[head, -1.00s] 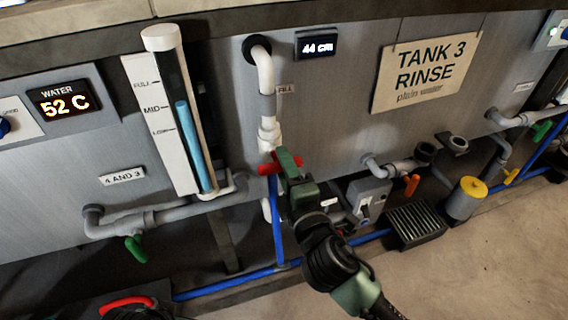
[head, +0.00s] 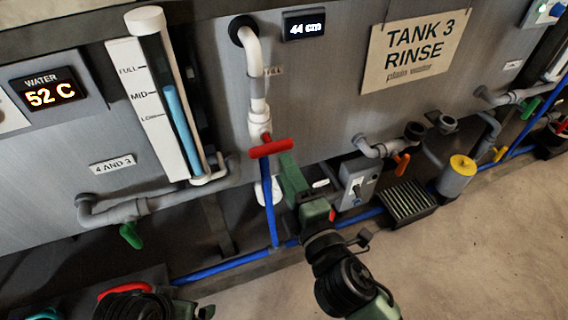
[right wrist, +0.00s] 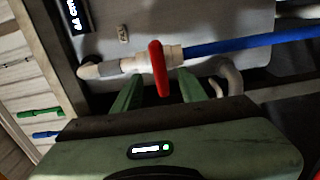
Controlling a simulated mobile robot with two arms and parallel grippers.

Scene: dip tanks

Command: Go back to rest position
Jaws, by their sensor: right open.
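My right gripper (head: 286,164) is open and empty at the white fill pipe (head: 257,95) of tank 3, just below a red valve handle (head: 270,148). In the right wrist view the two green fingers (right wrist: 158,88) are spread, and the red handle (right wrist: 158,68) shows in the gap between them, with space on both sides. The handle lies crosswise to its pipe. A black, ribbed part of what looks like my left arm shows at the bottom left of the head view.
A blue pipe (head: 269,212) runs down from the valve to the floor line. A grey switch box (head: 357,184), a floor grate (head: 398,207) and a yellow-topped canister (head: 456,177) stand to the right. The level gauge (head: 152,115) is at left. The floor at the right is clear.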

